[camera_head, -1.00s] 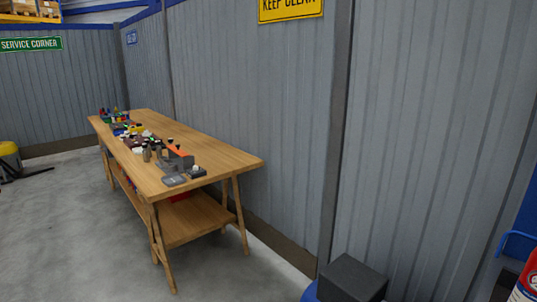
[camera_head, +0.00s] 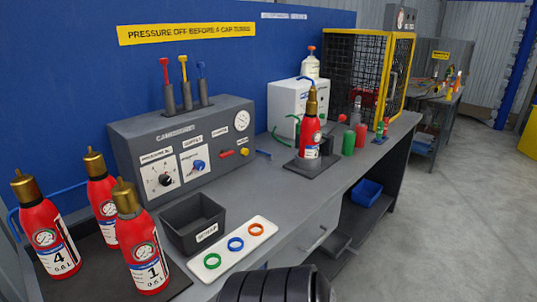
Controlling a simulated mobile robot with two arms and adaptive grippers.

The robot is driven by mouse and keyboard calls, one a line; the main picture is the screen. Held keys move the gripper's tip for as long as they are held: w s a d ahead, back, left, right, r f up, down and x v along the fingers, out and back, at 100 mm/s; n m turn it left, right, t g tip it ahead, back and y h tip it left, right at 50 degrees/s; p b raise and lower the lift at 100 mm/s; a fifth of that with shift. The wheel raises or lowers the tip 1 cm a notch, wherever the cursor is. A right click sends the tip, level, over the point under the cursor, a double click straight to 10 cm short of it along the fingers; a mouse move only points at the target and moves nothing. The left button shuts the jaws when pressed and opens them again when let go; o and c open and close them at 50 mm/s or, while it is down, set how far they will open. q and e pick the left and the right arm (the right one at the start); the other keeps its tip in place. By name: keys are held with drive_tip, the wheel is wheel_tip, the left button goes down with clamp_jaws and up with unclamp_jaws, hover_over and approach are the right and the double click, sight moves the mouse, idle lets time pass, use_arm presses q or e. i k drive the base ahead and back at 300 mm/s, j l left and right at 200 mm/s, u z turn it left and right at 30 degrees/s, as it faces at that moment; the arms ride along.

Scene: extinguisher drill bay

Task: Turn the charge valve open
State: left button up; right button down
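A grey control panel (camera_head: 135,140) stands on the bench against the blue wall. On its sloped front are a black round knob (camera_head: 165,180) on a white plate and a blue knob (camera_head: 198,165) on a second white plate. To their right are a small red handle (camera_head: 227,154), a yellow button (camera_head: 244,152) and a round gauge (camera_head: 242,120). The labels are too small to tell which control is the charge valve.
Several red extinguishers stand front left, one marked 1 (camera_head: 146,250). A black bin (camera_head: 193,222) and a white tray (camera_head: 215,262) with coloured rings lie before the panel. Another extinguisher (camera_head: 309,132) stands farther right, near a yellow-framed cage (camera_head: 368,70). Open floor lies right.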

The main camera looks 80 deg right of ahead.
sight(224, 154)
drive_tip(key=z, duration=2.2)
